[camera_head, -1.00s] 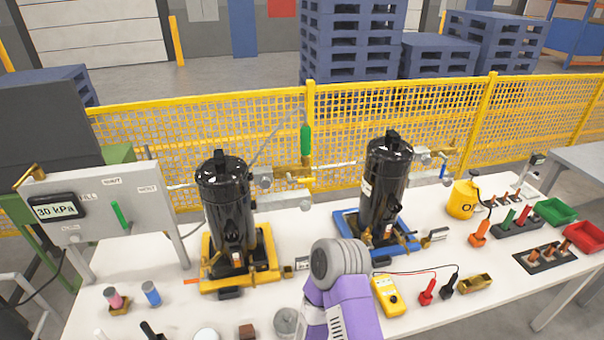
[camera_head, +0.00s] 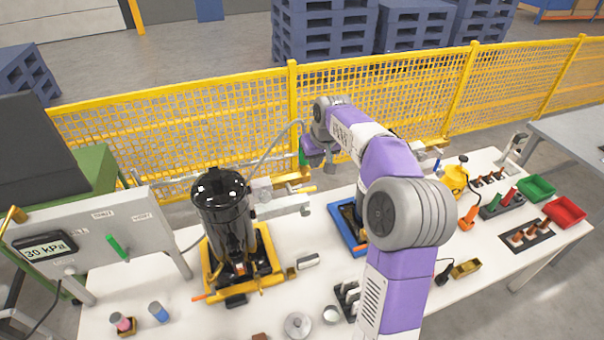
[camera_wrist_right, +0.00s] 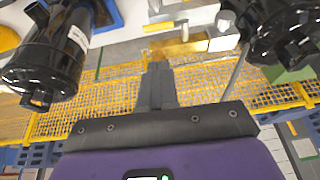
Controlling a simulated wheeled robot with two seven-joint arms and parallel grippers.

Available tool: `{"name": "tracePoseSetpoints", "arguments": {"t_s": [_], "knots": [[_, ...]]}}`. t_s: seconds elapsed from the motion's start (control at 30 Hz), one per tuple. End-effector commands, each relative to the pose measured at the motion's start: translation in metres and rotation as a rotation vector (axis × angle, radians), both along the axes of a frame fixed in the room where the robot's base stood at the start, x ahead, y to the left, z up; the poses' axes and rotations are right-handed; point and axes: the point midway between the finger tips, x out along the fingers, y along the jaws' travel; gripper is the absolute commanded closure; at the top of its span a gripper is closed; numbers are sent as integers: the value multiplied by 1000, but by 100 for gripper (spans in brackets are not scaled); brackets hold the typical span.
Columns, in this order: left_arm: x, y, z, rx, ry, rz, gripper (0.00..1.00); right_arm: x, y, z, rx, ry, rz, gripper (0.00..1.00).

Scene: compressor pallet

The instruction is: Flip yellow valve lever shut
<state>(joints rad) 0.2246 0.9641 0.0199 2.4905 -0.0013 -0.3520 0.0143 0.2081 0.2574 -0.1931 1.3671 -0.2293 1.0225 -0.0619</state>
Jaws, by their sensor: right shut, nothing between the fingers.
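A small yellow lever (camera_head: 301,189) sticks out sideways from the grey valve fitting right of the left black compressor (camera_head: 224,215). What looks like the same lever shows in the right wrist view (camera_wrist_right: 165,25), past the fingertips. My right gripper (camera_head: 318,158) reaches over the back of the table, behind and above the lever and apart from it. Its fingers (camera_wrist_right: 158,70) are together and empty. A brass block (camera_wrist_right: 178,49) lies between fingertips and lever in that view. My left gripper is not in view.
A yellow mesh fence (camera_head: 180,135) stands close behind the table. A gauge panel (camera_head: 100,240) reading 30 kPa with a green handle stands at left. My right arm hides most of the second compressor. Red (camera_head: 565,210) and green (camera_head: 537,187) bins sit at right.

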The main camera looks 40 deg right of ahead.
Motion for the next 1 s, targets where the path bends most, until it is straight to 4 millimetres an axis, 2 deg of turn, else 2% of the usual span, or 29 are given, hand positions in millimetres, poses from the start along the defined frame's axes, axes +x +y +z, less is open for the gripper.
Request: {"name": "tracePoseSetpoints", "arguments": {"t_s": [0.3,0.47,1.0], "knots": [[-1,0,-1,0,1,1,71,-1,-1,1,-1,1,-2,100],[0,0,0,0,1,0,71,2,-2,-9,1,4,-1,100],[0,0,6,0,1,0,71,37,-10,-107,1,4,-1,100]]}}
